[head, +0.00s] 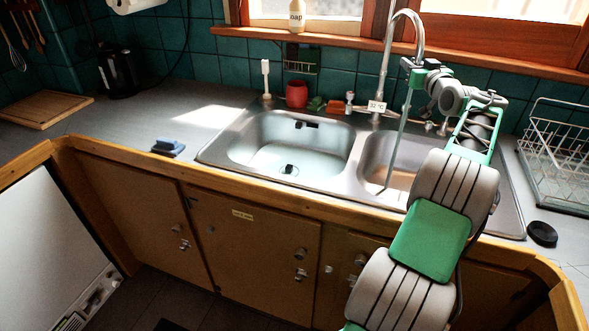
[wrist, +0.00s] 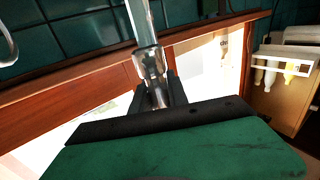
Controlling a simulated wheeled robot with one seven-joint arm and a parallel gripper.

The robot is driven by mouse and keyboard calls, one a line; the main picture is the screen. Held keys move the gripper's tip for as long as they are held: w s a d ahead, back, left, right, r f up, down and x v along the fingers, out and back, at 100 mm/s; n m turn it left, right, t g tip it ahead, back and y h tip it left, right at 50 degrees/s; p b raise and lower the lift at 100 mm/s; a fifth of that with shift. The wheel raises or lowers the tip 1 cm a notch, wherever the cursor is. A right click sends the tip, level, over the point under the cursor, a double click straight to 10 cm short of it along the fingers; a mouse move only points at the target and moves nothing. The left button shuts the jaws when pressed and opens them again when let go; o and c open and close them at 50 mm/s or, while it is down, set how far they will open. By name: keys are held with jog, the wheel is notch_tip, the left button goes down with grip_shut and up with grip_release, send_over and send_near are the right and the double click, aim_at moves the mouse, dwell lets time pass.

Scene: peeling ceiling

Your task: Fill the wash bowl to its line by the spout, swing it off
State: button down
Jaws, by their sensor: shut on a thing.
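The curved metal spout (head: 391,35) rises behind the sink, with its outlet over the right basin (head: 372,150). My gripper (head: 408,64) is shut on the spout near its outlet. In the wrist view, my gripper (wrist: 158,96) has its dark fingers around the metal spout end (wrist: 150,64). A clear stream of water (head: 398,140) runs from the spout down into the right basin. A tan surface (head: 388,180) shows low in that basin, partly hidden by my arm. I cannot make out a separate wash bowl or its line.
The left basin (head: 255,128) has a dark drain plug and a small black item on its back wall. A red pot (head: 296,93), soap bottle (head: 297,16) and blue sponge (head: 168,147) stand nearby. A wire dish rack (head: 560,150) is at right. The left counter is mostly clear.

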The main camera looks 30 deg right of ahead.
jog(key=p, duration=0.1)
jog(key=d+y+p, duration=0.1)
jog(key=shift+s+d+r+n+p, duration=0.1)
jog(key=shift+s+r+n+p, duration=0.05)
jog(key=shift+r+n+p, duration=0.2)
jog(key=p, duration=0.2)
jog(key=shift+s+d+n+y+p, duration=0.15)
jog(key=shift+d+n+y+p, duration=0.15)
jog(key=shift+d+y, duration=0.1)
jog(key=d+y+p, duration=0.1)
jog(key=p, duration=0.3)
jog(key=shift+s+d+r+t, duration=0.1)
jog(key=shift+t, duration=0.2)
jog(key=n+p, duration=0.1)
jog(key=p, duration=0.2)
jog(key=shift+s+d+y+p, duration=0.1)
jog(key=shift+d+y+p, duration=0.1)
jog(key=shift+y+p, duration=0.15)
jog(key=shift+f, duration=0.5)
